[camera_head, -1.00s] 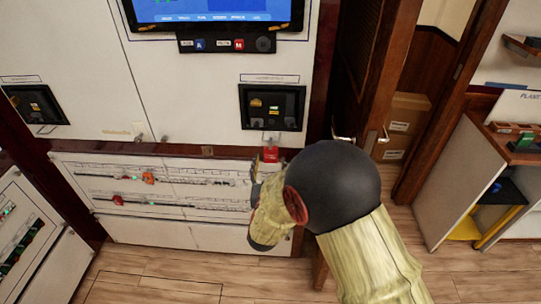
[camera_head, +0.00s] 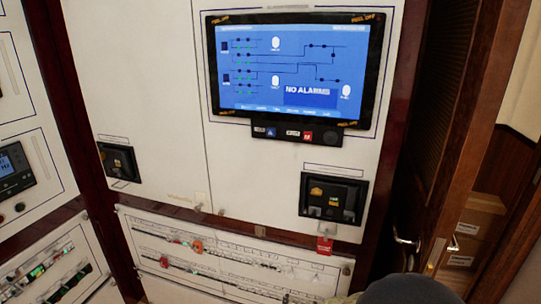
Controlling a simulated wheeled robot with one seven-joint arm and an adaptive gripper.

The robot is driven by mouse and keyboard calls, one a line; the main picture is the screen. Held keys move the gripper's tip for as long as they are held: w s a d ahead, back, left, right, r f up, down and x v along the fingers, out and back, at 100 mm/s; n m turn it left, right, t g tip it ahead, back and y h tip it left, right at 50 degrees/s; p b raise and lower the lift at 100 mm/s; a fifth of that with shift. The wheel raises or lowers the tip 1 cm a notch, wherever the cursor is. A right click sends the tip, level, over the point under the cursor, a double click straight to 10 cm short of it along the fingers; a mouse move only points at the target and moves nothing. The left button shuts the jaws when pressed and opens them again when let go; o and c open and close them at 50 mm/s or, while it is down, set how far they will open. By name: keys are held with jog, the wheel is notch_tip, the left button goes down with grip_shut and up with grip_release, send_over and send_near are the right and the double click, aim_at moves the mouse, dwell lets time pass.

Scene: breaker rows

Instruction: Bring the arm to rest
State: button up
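My arm shows only as a dark rounded link at the bottom edge of the head view, right of centre. My gripper is not in view, so whether it is open or shut does not show. The white switchboard (camera_head: 160,60) stands in front of me. Its screen (camera_head: 295,65) reads "NO ALARMS". The lower panel of breaker rows (camera_head: 220,262) runs along the bottom, with small red handles on it. A red tag (camera_head: 324,245) hangs below the right black breaker unit (camera_head: 333,198).
Another black breaker unit (camera_head: 119,162) sits at the left. A side cabinet with a small display (camera_head: 14,170) stands at the far left. A wooden door (camera_head: 455,130) with a metal handle is at the right, with cardboard boxes (camera_head: 475,225) behind it.

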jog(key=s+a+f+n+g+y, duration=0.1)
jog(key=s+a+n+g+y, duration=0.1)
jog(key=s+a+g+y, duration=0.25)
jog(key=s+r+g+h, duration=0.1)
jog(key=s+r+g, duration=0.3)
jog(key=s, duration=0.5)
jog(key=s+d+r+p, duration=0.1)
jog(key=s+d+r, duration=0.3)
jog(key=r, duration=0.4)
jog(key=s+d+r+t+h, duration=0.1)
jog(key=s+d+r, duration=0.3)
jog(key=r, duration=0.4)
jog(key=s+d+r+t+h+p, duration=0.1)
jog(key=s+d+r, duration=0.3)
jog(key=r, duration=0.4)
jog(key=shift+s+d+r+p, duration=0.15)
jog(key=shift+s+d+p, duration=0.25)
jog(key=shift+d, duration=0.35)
